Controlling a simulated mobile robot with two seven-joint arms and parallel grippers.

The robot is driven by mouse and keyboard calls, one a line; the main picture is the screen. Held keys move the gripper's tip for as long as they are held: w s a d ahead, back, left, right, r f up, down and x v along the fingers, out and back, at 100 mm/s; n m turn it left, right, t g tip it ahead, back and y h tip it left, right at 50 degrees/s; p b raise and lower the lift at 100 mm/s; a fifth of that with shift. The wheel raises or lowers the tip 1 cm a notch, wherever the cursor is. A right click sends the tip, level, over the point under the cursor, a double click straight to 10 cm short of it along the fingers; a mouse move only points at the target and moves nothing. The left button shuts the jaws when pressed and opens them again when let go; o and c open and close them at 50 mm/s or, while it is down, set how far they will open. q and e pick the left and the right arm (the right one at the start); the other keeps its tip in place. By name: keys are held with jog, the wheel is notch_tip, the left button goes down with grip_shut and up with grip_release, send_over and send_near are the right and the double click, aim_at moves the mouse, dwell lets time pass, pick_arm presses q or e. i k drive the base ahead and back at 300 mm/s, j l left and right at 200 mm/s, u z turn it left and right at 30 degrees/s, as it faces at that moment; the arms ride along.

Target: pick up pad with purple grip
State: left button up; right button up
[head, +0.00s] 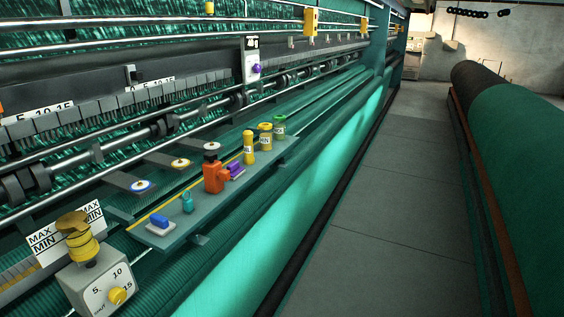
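A small purple item (237,169), seemingly the pad's purple grip, lies on the narrow grey-green shelf (182,226) on the front of the netting machine. It sits just right of and partly behind an orange tool (213,176). Whether a pad base lies under the purple part is too small to tell. A similar pad with a blue grip (160,222) lies at the shelf's near end. Neither of my grippers is in the head view.
A teal item (187,202), a yellow bottle (248,147), a yellow spool (265,137) and a green-topped spool (279,125) share the shelf. A grey dial box (95,280) stands nearest.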

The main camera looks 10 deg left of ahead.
aim_at(236, 171)
jog(key=i+l+z, duration=0.2)
jog(key=i, duration=0.55)
jog(key=i+l+z, duration=0.2)
jog(key=i, duration=0.55)
jog(key=i+u, duration=0.3)
jog(key=u, duration=0.2)
jog(key=i+l+u, duration=0.25)
jog(key=u, duration=0.25)
jog(key=i+l+u, duration=0.25)
jog(key=u, duration=0.25)
jog(key=i+l+u, duration=0.2)
jog(key=l+u, duration=0.3)
jog(key=i+l+u, duration=0.15)
jog(key=l+u, duration=0.15)
jog(key=u, duration=0.2)
